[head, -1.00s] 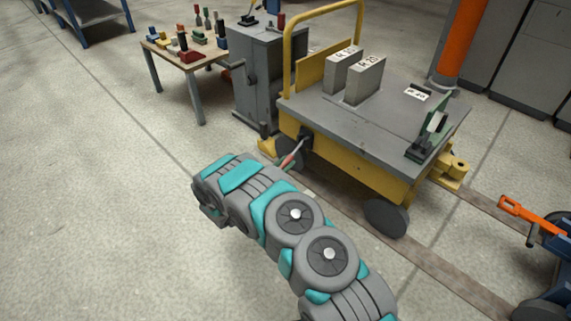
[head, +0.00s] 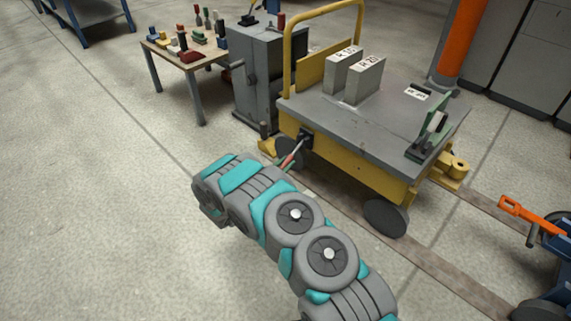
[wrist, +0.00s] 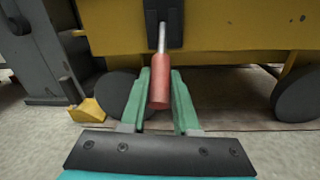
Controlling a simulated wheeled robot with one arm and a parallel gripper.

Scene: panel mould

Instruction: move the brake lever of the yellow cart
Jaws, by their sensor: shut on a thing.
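The yellow cart (head: 365,170) with a grey deck stands right of centre in the head view; its yellow side (wrist: 230,35) fills the top of the wrist view. The brake lever, a metal rod with a red grip (wrist: 159,87), comes out of a black bracket (wrist: 164,22) on that side. It also shows in the head view, its red grip (head: 288,160) pointing down and left. My gripper (wrist: 159,90) has its green fingers on both sides of the red grip and is shut on it. In the head view my arm mostly hides the fingers.
Two grey blocks (head: 354,78) and a green clamp-like device (head: 431,137) sit on the cart's deck. A grey cabinet (head: 262,85) and a table with small parts (head: 175,60) stand behind. A yellow wheel chock (wrist: 87,111) lies left of the lever. Open floor lies at left.

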